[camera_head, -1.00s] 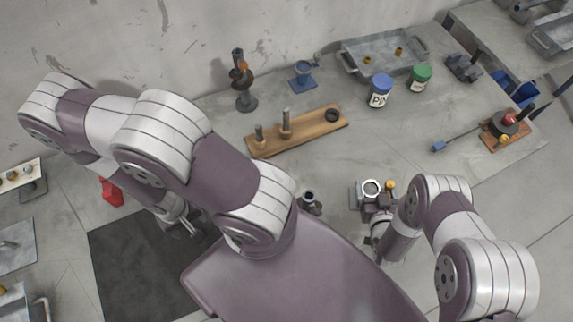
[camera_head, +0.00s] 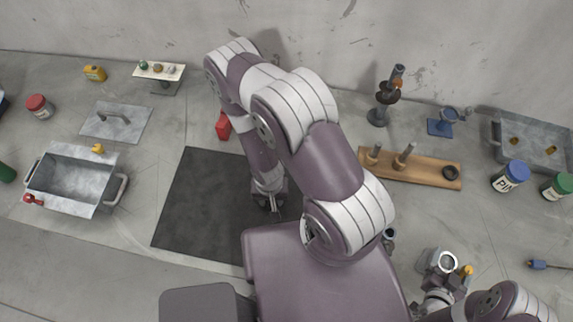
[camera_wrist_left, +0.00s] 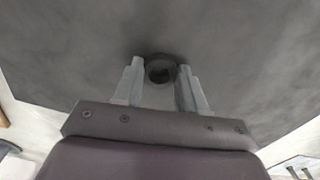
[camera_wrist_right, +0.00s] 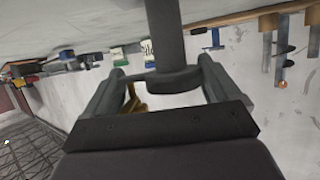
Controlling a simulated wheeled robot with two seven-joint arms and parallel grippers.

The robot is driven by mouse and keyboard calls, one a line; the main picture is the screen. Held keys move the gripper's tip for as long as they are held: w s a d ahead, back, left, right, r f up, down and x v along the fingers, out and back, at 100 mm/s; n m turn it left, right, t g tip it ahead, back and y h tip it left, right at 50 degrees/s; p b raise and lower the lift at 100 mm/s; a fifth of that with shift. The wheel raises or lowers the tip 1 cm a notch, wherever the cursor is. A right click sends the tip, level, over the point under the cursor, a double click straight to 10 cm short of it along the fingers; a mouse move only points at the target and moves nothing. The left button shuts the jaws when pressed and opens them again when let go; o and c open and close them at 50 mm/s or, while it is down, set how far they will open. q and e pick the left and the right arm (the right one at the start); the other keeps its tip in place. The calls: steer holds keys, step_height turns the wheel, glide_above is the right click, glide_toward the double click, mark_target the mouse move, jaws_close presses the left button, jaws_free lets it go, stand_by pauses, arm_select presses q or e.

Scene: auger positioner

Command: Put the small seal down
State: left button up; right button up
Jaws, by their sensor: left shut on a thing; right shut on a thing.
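The small seal (camera_wrist_left: 160,70) is a dark ring between the fingertips of my left gripper (camera_wrist_left: 160,80), which is shut on it. The dark mat surface fills the view behind it; whether the seal touches the mat is unclear. In the head view my left gripper (camera_head: 272,203) is over the right part of the black mat (camera_head: 195,215), and the seal is too small to make out. My right gripper (camera_wrist_right: 160,80) is shut on a dark grey cylindrical part (camera_wrist_right: 167,40) with a wider collar. In the head view my right gripper (camera_head: 438,298) is at lower right, partly hidden.
A wooden board (camera_head: 425,174) with posts and a dark ring stands behind my arms. A red object (camera_head: 222,126) sits behind the mat. A grey metal bin (camera_head: 75,180) and a flat metal plate (camera_head: 130,120) are at left. Much of the mat's left side is clear.

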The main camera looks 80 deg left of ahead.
steer(key=o, duration=1.2)
arm_select(q)
step_height(320, 180, up, 10)
arm_select(e)
steer(key=shift+o, duration=0.3)
